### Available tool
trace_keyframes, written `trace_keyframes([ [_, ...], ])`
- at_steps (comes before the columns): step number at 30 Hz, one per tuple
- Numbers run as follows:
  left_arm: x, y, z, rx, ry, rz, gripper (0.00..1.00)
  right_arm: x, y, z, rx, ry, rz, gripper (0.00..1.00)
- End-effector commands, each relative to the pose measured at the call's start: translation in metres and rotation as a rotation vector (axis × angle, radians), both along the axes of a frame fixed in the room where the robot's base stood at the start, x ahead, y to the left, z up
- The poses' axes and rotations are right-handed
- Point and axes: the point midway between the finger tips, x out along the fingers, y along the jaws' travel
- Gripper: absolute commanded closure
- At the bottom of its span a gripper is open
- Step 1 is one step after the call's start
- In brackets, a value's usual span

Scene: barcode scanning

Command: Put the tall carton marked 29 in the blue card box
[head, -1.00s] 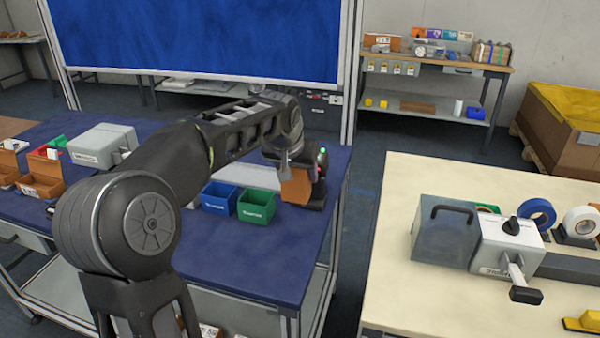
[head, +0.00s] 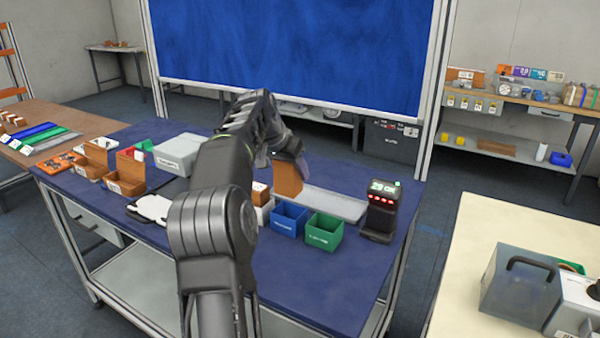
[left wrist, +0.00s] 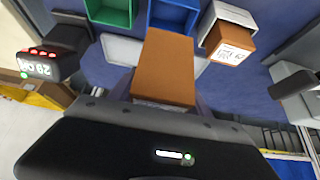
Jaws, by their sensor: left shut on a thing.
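My left gripper (head: 282,156) is shut on a tall orange-brown carton (head: 288,178) and holds it behind the small boxes. The carton fills the middle of the left wrist view (left wrist: 165,68); no number on it is readable. The open blue card box (head: 287,222) stands in front of the carton, and shows at the top of the left wrist view (left wrist: 172,16). A scanner (head: 381,207) stands to the right; its display reads 29 with what looks like OK, above red lights. My right gripper is not in view.
A green box (head: 323,232) stands right of the blue one. A white box (head: 265,214) on its left holds another brown carton (left wrist: 230,45). A pale grey tray (head: 335,204) lies behind them. A grey device (head: 177,153) and brown boxes (head: 124,178) are farther left.

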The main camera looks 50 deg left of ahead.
Motion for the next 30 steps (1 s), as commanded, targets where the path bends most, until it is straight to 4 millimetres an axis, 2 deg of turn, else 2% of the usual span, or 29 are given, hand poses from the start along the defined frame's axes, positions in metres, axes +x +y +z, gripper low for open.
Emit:
trace_keyframes([
  [8,0.0,0.0,-0.001,0.001,-0.002,0.001,1.0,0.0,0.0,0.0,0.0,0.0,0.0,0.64],
  [14,0.0,0.0,-0.012,0.0,-0.001,0.001,1.0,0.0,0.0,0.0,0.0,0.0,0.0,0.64],
  [30,0.0,-0.001,-0.062,-0.001,0.0,0.001,1.0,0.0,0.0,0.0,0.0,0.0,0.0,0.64],
])
